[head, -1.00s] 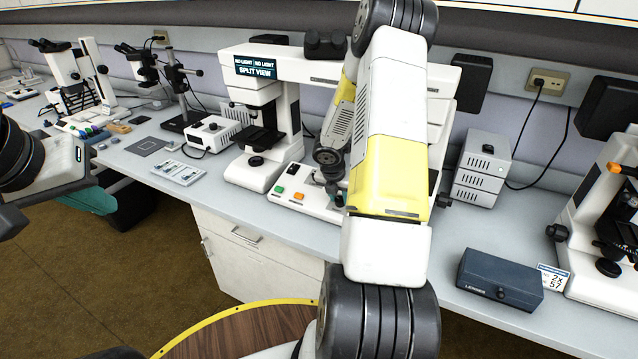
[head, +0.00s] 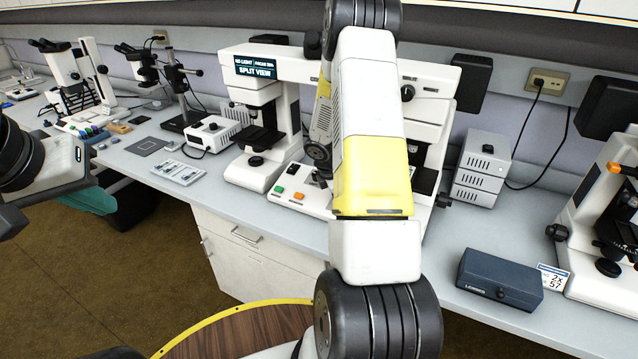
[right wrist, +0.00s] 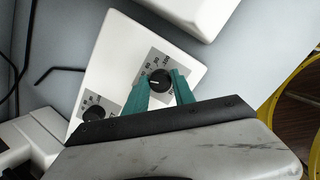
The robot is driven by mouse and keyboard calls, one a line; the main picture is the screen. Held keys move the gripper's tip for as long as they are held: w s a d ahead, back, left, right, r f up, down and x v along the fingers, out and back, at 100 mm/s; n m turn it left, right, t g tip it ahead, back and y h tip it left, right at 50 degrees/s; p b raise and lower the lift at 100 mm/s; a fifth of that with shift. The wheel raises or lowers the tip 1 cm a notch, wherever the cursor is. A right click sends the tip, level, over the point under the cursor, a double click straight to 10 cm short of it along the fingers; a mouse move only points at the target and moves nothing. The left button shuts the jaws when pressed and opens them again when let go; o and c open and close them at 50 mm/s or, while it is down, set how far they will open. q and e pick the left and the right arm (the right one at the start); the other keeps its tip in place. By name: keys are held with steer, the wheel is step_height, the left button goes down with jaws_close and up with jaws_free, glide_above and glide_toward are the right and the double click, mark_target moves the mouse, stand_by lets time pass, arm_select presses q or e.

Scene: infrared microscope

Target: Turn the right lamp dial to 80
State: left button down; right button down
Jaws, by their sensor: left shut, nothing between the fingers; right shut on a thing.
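In the right wrist view, a round black dial (right wrist: 159,81) with a white pointer line sits on a grey scale plate on a white panel. My right gripper (right wrist: 160,88) has its teal fingers on either side of this dial, shut on it. The pointer lies towards the left of the picture; the exact value is too small to tell. A second black dial (right wrist: 93,113) sits lower left on the same panel. In the head view my right forearm hides the right gripper and the dials. My left gripper (head: 95,200) is shut and empty at the left, apart from the bench.
The microscope's display (head: 256,69) reads SPLIT VIEW, with NO LIGHT on its left half. Green and orange buttons (head: 289,192) lie on the microscope base. A blue lens box (head: 500,280) and a grey stacked unit (head: 482,168) stand to the right.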

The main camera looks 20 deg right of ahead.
steer(key=m, duration=0.6)
steer(key=shift+g, duration=0.4)
steer(key=m+y, duration=0.1)
steer(key=m, duration=0.5)
steer(key=shift+m, duration=0.3)
steer(key=c, duration=1.1)
jaws_free()
steer(key=shift+o, duration=0.2)
steer(key=shift+r, duration=0.1)
steer(key=v, duration=0.7)
steer(key=shift+a+r, duration=0.2)
steer(key=shift+r, duration=0.05)
steer(key=shift+w+r, duration=0.1)
